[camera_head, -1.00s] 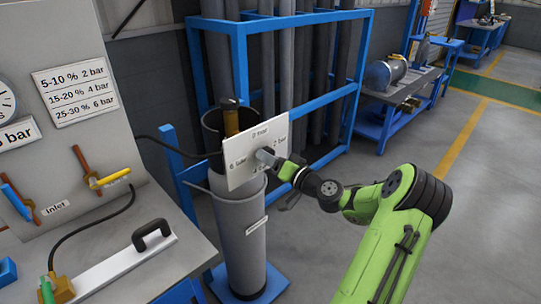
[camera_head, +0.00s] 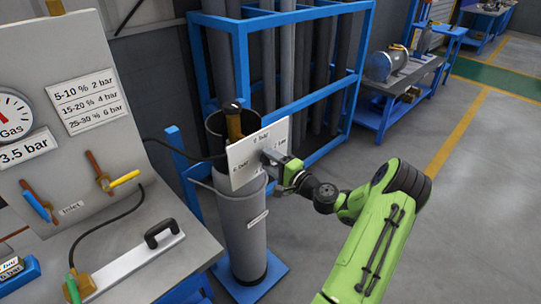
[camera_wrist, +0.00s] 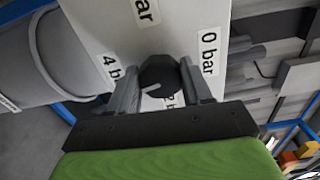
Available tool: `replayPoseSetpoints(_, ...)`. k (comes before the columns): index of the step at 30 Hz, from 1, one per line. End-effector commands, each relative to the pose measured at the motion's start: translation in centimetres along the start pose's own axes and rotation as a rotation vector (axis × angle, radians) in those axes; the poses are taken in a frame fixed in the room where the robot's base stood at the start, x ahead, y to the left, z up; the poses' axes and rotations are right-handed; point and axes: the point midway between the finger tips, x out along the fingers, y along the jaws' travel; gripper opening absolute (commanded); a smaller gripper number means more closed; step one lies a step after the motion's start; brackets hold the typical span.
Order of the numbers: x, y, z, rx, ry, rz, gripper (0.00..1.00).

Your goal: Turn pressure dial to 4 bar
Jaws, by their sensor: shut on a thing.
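The pressure dial is a small dark knob (camera_wrist: 160,76) on a white board (camera_head: 242,178). In the wrist view the knob sits between the two fingers of my gripper (camera_wrist: 160,84), which is shut on it. In the head view my gripper (camera_head: 272,158) touches the board's face and hides the knob.
A grey cylinder (camera_head: 242,225) behind the board stands on a blue base. At left, a panel (camera_head: 100,70) carries a gas gauge (camera_head: 12,115), a "3.5 bar" plate and valve handles. A blue rack (camera_head: 300,112) of pipes stands behind. Open floor lies to the right.

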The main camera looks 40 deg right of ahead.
Motion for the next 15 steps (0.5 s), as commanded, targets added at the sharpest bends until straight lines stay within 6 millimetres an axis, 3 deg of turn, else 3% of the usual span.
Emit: replayPoseSetpoints(15, -0.04, -0.04, -0.06, 0.206, 0.001, 0.002, 0.19)
